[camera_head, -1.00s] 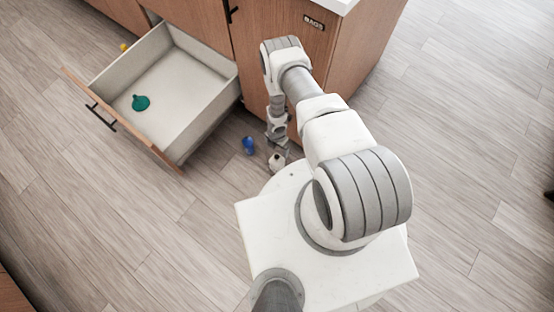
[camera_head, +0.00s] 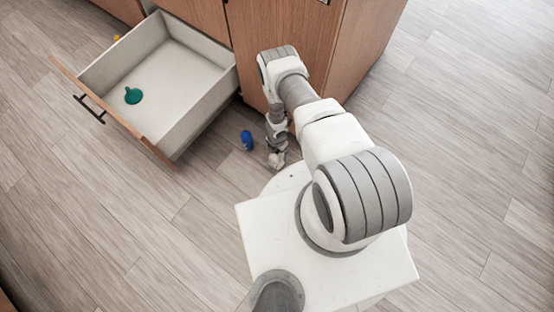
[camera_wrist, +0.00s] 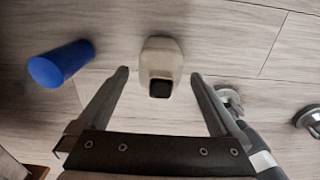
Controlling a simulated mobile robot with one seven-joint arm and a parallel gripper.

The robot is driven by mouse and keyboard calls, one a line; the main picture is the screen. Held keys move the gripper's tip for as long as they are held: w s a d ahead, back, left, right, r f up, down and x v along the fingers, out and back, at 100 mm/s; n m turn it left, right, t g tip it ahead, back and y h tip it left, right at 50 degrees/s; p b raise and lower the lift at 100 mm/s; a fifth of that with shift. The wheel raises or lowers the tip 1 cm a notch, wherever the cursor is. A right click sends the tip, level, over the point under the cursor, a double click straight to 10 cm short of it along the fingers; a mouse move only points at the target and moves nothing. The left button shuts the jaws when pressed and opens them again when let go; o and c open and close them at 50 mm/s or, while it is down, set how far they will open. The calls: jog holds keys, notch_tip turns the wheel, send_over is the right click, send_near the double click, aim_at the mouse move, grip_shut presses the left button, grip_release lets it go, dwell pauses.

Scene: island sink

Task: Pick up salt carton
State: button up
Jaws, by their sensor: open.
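A blue cylinder (camera_head: 247,140) is on the wooden floor near the open drawer. In the wrist view the blue cylinder (camera_wrist: 61,63) is left of my left finger, apart from it. A pale, rounded object with a dark square end (camera_wrist: 160,62) is ahead of and between my fingertips, with no clear contact. No label is readable, so I cannot tell which of the two is the salt carton. My gripper (camera_wrist: 159,75) is open and empty. In the head view my gripper (camera_head: 277,160) is low near the floor, right of the blue cylinder, and small.
An open drawer (camera_head: 205,105) stands out from the wooden cabinet (camera_head: 280,30) on the left. A green funnel-like item (camera_head: 133,95) lies in it. A small yellow thing (camera_head: 116,38) is beyond the drawer. Open floor (camera_head: 120,220) lies at lower left.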

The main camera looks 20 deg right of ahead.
notch_tip(320, 180, down, 3)
jog(key=shift+r+b, duration=0.1)
jog(key=shift+b, duration=0.65)
jog(key=shift+c, duration=0.3)
grip_shut()
